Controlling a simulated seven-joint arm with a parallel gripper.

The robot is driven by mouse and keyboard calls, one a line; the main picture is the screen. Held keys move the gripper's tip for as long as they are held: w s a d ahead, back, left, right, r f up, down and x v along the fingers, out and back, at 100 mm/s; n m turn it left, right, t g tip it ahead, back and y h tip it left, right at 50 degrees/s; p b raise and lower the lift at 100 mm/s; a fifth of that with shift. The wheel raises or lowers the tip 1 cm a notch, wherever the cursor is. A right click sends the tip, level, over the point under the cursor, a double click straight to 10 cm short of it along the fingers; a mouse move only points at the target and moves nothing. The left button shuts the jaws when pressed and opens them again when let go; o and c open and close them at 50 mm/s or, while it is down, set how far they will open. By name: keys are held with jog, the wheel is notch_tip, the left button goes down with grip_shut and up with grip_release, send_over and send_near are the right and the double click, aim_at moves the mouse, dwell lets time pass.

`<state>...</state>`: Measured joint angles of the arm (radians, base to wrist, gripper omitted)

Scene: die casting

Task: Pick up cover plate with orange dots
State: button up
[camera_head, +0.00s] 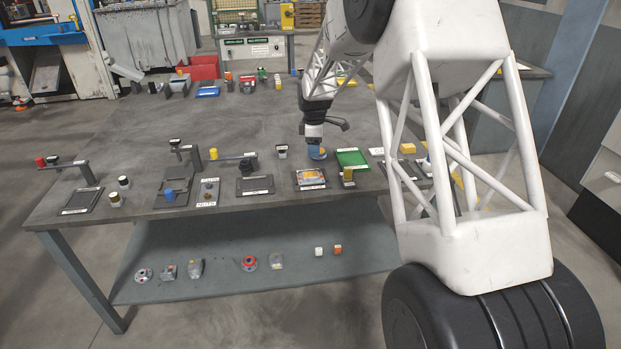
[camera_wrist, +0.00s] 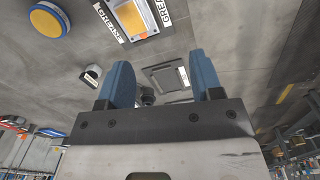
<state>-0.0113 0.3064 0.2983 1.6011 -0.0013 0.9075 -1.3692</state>
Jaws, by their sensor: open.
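My gripper (camera_head: 315,148) hangs over the right half of the workbench in the head view, close to a round yellow and blue piece. In the wrist view its two blue fingers (camera_wrist: 162,82) stand apart with nothing held between them. I cannot single out the cover plate with orange dots with certainty. Small grey parts (camera_head: 168,271) and (camera_head: 195,267) lie on the lower shelf, but any dots on them are too small to make out.
The workbench (camera_head: 150,125) carries labelled trays, black fixtures and small blocks along its front. A green tray (camera_head: 352,158) is right of my gripper. The wrist view shows a yellow disc (camera_wrist: 46,20). The bench middle is mostly clear.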

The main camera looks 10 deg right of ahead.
jog(key=n, duration=0.2)
send_over(309, 174)
notch_tip(309, 174, down, 7)
jog(key=shift+d+f, duration=0.1)
jog(key=shift+f, duration=0.05)
jog(key=shift+s+f, duration=0.1)
jog(key=shift+f, duration=1.15)
jog(key=shift+f, duration=0.15)
jog(key=shift+f, duration=2.5)
jog(key=shift+r, duration=0.1)
jog(key=c, duration=1.1)
